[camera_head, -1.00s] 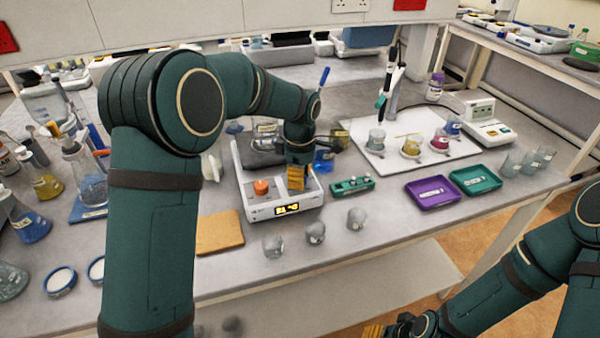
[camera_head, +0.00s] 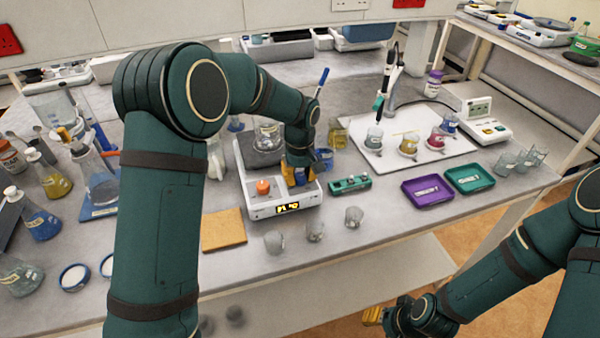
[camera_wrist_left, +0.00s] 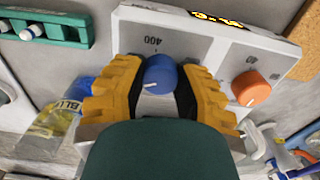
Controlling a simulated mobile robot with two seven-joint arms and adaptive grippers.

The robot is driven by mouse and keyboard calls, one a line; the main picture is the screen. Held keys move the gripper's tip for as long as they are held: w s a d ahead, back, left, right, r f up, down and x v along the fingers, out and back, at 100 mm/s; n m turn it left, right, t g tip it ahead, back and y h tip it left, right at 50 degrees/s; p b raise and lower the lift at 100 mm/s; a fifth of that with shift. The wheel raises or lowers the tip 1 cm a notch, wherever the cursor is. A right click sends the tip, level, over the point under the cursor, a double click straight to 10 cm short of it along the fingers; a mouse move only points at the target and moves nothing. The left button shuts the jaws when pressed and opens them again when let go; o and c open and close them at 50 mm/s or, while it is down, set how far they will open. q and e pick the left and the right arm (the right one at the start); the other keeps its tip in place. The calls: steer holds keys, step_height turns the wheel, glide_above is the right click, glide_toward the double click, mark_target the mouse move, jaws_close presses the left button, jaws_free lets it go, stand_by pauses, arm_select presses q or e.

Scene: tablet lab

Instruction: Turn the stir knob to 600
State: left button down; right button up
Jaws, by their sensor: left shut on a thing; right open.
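The white hotplate stirrer (camera_head: 254,212) stands on the bench with an orange knob (camera_head: 263,187) and a lit display (camera_head: 288,208). In the left wrist view its blue knob (camera_wrist_left: 160,76) sits near a printed 400, with a white pointer mark on its face. My left gripper (camera_head: 298,174) is over the front right of the stirrer, its yellow fingers on both sides of the blue knob, shut on it.
A flask (camera_head: 267,134) stands at the hotplate. A teal rack (camera_head: 350,184) lies close to the right of the stirrer, and several small beakers stand in front. A tan pad (camera_head: 223,229) lies at the front left. Purple (camera_head: 427,191) and teal trays lie further right.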

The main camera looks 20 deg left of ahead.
arm_select(q)
steer(key=m+p, duration=0.1)
steer(key=m, duration=0.3)
steer(key=shift+m, duration=0.3)
steer(key=m+p, duration=0.1)
steer(key=m, duration=0.2)
steer(key=shift+m, duration=0.3)
steer(key=m+p, duration=0.1)
steer(key=m, duration=0.3)
steer(key=shift+m, duration=0.3)
steer(key=m+p, duration=0.1)
steer(key=m, duration=0.3)
steer(key=shift+s+m, duration=0.1)
steer(key=shift+m, duration=0.2)
steer(key=m+p, duration=0.1)
steer(key=m, duration=0.3)
steer(key=shift+m, duration=0.3)
steer(key=m+p, duration=0.1)
steer(key=m, duration=0.3)
steer(key=shift+p, duration=0.35)
steer(key=m+p, duration=0.1)
steer(key=m, duration=0.3)
steer(key=shift+m+p, duration=0.3)
steer(key=shift+m, duration=0.1)
steer(key=shift+f+m+p, duration=0.1)
steer(key=shift+m+p, duration=0.5)
steer(key=shift+m, duration=1.3)
